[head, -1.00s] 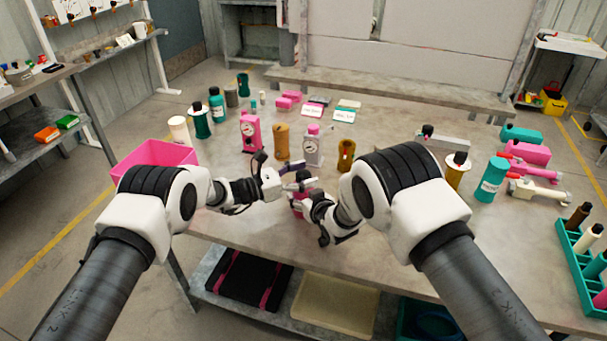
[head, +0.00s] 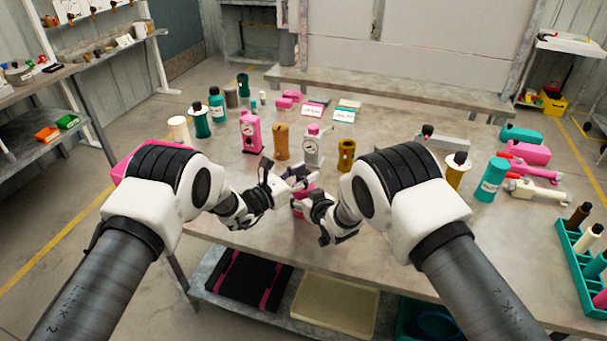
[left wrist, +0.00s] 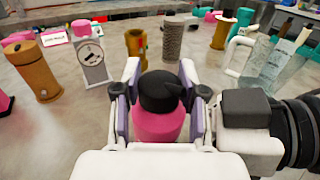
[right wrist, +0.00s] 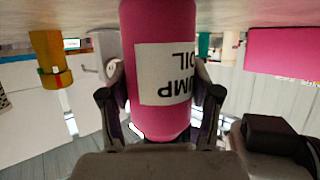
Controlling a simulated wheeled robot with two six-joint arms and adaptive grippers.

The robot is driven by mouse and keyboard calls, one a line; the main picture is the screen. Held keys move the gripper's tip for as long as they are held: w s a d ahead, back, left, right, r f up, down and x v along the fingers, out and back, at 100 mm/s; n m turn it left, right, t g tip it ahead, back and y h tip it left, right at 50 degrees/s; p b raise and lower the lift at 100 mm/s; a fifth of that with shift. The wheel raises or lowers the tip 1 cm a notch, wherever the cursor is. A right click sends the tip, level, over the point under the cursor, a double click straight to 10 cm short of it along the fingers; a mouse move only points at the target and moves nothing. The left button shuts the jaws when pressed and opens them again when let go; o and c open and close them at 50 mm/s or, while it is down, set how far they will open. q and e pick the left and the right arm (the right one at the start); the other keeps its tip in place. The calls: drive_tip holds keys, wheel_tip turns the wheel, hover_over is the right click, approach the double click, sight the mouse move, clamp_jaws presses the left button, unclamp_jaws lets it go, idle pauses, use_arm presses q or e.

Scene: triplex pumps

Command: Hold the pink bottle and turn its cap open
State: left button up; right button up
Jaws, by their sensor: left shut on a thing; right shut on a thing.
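The pink bottle (right wrist: 150,30) stands upright near the table's front edge. Its white label with black lettering shows upside down in the right wrist view. My right gripper (head: 303,207) is shut on the bottle's body, one finger on each side. The bottle's black cap (left wrist: 160,92) shows in the left wrist view, on top of the pink body (left wrist: 158,122). My left gripper (head: 294,179) is above the right one and shut on the cap from both sides. In the head view the grippers hide most of the bottle, and whether the cap is loose cannot be told.
Behind the grippers stand a pink gauge bottle (head: 250,132), a brown cylinder (head: 282,142), a grey gauge bottle (head: 313,146) and an ochre part (head: 346,155). A pink bin (head: 122,165) is at the left, partly behind my left arm. A teal rack (head: 572,250) is at the right.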

use_arm(q)
drive_tip(key=shift+d+n+t+y, duration=0.1)
drive_tip(key=shift+n+t+y, duration=1.1)
drive_tip(key=shift+t+y, duration=0.15)
use_arm(e)
drive_tip(key=shift+s+f, duration=0.15)
use_arm(q)
drive_tip(key=shift+y, duration=0.25)
drive_tip(key=o, duration=1.2)
